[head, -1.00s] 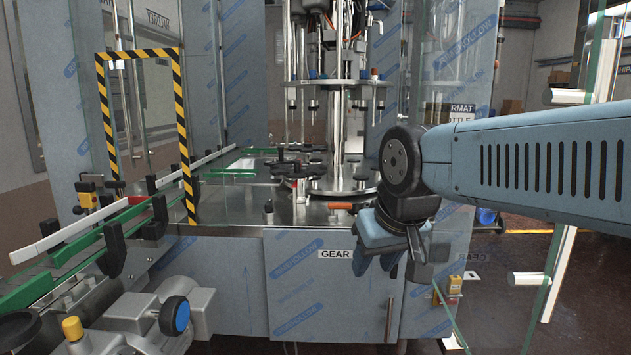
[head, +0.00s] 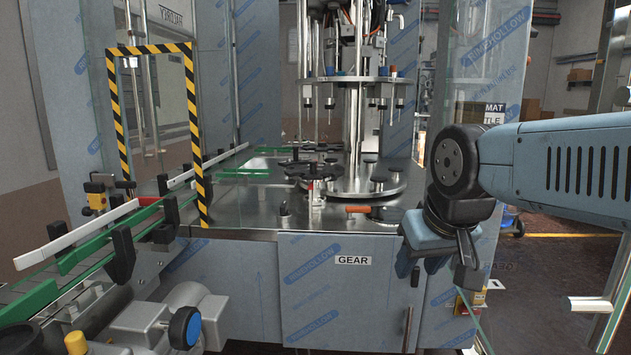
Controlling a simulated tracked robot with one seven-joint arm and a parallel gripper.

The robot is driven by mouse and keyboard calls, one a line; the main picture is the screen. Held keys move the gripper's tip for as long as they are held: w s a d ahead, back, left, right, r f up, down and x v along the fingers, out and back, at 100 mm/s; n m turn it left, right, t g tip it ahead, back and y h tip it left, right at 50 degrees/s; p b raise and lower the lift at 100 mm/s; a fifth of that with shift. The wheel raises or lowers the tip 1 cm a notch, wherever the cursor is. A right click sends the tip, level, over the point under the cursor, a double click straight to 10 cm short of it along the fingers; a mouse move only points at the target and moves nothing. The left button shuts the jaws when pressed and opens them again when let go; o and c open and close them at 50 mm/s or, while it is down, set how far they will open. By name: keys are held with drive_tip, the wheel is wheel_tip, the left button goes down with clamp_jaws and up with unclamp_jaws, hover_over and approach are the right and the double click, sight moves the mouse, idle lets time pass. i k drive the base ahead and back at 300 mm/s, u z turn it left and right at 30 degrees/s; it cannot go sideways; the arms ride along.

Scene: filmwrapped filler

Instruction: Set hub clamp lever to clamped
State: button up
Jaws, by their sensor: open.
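A small lever with an orange-red grip (head: 358,209) lies roughly level on the steel machine deck (head: 262,215), near its front edge. It looks like the hub clamp lever, but no label on it can be read. Just behind and left of it stands a small post with a red part (head: 311,186), beside the black star wheel (head: 312,168). My gripper (head: 436,270) hangs in front of the cabinet, right of and below the lever. It is open, empty and apart from the lever, with its fingers pointing down.
A yellow-black striped guard frame (head: 198,140) and the green-edged conveyor (head: 90,245) stand at the left. Filling nozzles (head: 330,103) hang over the deck. A glass panel (head: 605,330) stands at the lower right. The deck's front edge is clear near the lever.

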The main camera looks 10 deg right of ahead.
sight(350, 210)
drive_tip(key=i, duration=0.85)
drive_tip(key=u, duration=0.05)
